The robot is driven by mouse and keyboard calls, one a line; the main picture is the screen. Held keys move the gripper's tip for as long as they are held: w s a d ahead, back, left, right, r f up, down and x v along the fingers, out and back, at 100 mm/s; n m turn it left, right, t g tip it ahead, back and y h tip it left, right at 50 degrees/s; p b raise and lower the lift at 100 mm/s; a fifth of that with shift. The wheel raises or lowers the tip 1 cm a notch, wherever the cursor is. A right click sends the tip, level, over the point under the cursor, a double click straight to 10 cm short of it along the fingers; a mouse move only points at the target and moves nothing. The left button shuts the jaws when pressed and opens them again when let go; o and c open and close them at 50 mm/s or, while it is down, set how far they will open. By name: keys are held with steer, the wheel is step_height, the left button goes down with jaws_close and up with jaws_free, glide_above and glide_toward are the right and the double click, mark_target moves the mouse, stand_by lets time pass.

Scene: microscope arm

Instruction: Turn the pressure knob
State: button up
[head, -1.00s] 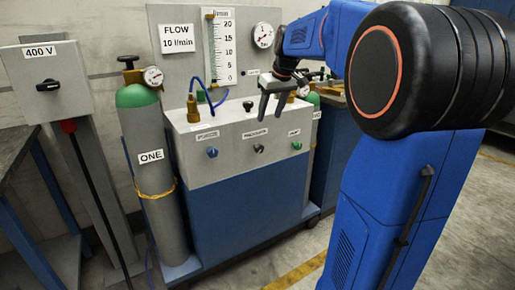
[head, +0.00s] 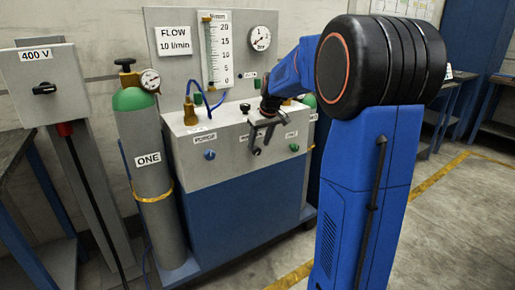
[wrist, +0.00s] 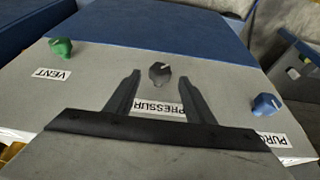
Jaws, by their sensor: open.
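The pressure knob (wrist: 160,73) is dark with a pale pointer mark, on the grey front panel beside its PRESSURE label (wrist: 160,108). In the wrist view my gripper (wrist: 160,83) is open, its two dark fingers pointing toward the knob, one on either side of the label. The knob shows just beyond the gap between the fingertips; I cannot tell how far off it is in depth. In the head view my gripper (head: 255,146) is in front of the panel's middle, and the pressure knob (head: 256,151) is partly hidden behind the fingers.
The blue PURGE knob (head: 210,154) and green VENT knob (head: 294,147) flank the pressure knob closely. A flow tube (head: 219,55) and gauge (head: 262,38) stand above. The gas cylinder (head: 149,185) is at left, near a 400 V box (head: 42,87).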

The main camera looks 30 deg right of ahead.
mark_target(258, 147)
steer(key=shift+x, duration=1.75)
steer(key=shift+c, duration=0.7)
steer(key=c, duration=0.9)
steer(key=shift+d, duration=0.1)
